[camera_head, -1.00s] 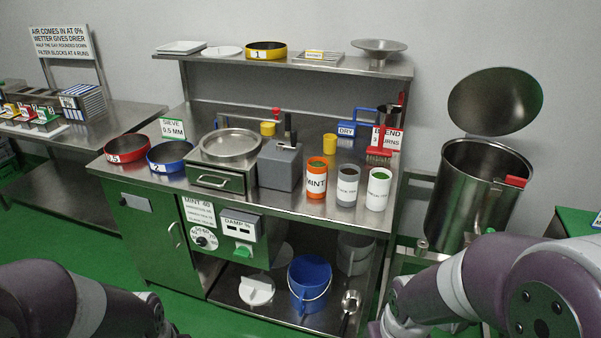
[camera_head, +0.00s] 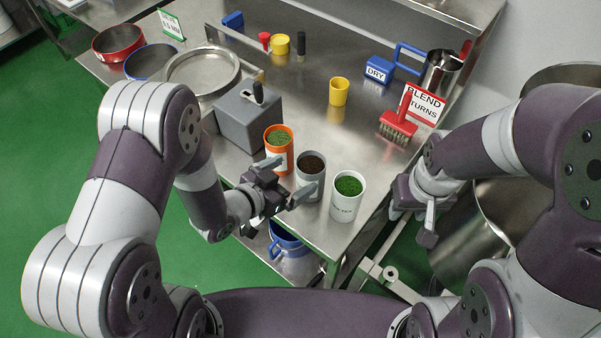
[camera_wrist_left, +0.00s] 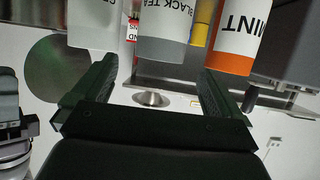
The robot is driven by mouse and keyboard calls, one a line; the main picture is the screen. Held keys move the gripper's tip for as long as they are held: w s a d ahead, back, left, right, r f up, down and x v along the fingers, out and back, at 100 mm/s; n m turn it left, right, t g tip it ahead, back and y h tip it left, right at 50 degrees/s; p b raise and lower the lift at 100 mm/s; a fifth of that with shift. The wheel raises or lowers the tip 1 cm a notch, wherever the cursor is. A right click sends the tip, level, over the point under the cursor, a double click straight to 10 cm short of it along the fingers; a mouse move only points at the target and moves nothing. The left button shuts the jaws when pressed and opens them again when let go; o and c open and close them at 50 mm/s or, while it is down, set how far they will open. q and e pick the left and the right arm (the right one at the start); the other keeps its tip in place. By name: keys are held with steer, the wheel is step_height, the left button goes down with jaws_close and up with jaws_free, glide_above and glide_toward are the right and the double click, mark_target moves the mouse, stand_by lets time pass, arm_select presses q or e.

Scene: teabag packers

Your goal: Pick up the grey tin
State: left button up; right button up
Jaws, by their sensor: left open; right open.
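The grey tin (camera_head: 311,180), filled with dark leaves, stands upright between an orange tin and a white tin near the counter's front edge. My left gripper (camera_head: 285,181) is open just in front of it. In the left wrist view, which is upside down, the grey tin (camera_wrist_left: 163,40) carries the words BLACK TEA and lies between and beyond the open fingers (camera_wrist_left: 157,70). I cannot tell whether a finger touches it. My right gripper (camera_head: 427,222) is open and empty beyond the counter's right front edge, by the big steel bin.
The orange mint tin (camera_head: 278,158) and the white green-tea tin (camera_head: 346,203) stand close on either side. A grey block (camera_head: 248,122) stands to the left, behind. A red brush (camera_head: 398,125) and yellow cup (camera_head: 339,92) are further back.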

mark_target(318, 160)
arm_select(q)
steer(key=x, duration=0.4)
steer(key=shift+w+d, duration=0.2)
steer(key=shift+w, duration=0.1)
steer(key=p+x, duration=0.1)
steer(key=x, duration=0.1)
steer(key=shift+w+d, duration=0.15)
steer(key=shift+d, duration=0.05)
steer(key=x, duration=0.2)
steer(key=shift+w+d+f, duration=0.1)
steer(key=shift+w+f, duration=0.05)
steer(key=shift+f, duration=0.05)
steer(key=shift+w+f, duration=0.1)
steer(key=shift+w, duration=0.05)
steer(key=c, duration=1.3)
arm_select(e)
steer(key=shift+w+d+r, duration=0.2)
steer(key=shift+w+r, duration=0.1)
steer(key=shift+r, duration=0.45)
